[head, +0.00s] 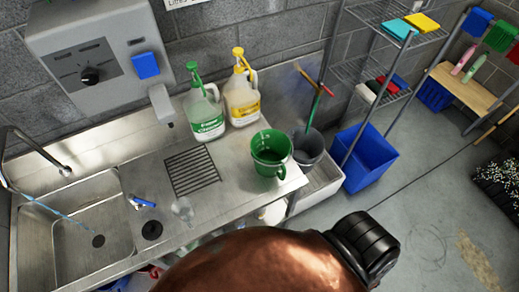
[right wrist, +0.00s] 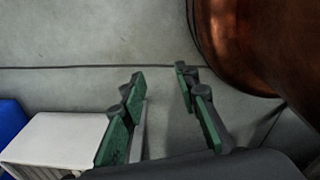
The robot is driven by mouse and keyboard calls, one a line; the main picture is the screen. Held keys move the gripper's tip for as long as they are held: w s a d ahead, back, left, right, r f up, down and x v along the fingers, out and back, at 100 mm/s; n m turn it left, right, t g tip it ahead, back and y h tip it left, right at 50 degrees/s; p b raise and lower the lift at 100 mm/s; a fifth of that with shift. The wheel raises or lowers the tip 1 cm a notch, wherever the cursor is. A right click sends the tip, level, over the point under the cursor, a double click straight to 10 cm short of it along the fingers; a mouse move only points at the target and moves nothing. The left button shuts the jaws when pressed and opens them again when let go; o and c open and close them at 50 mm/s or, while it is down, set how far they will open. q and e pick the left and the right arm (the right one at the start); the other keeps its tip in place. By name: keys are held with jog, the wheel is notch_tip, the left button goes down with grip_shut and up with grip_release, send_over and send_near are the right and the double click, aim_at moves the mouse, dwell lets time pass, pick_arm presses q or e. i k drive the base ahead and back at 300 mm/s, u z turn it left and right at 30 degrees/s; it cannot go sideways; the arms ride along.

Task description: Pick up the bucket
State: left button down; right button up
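A green bucket (head: 270,152) stands upright on the right end of the steel counter (head: 225,168) in the head view. It looks like a jug with an open top, and its inside is partly visible. My right gripper (right wrist: 160,82) shows in the right wrist view with its green-padded fingers apart and nothing between them. It is over bare grey floor, and the green bucket is not in that view. Neither gripper's fingers show in the head view, and my left gripper is not in view.
Two pump bottles, green-topped (head: 204,112) and yellow-topped (head: 242,95), stand behind the bucket. A grey bin (head: 308,147) and a blue bin (head: 366,160) are to its right. A sink (head: 80,232) and a clear glass (head: 183,208) are to the left. Open floor lies at right.

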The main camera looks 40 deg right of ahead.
aim_at(270, 148)
jog(key=z, duration=2.4)
jog(key=k, duration=1.2)
jog(key=u, duration=1.45)
jog(key=i, duration=0.5)
jog(key=z, duration=0.05)
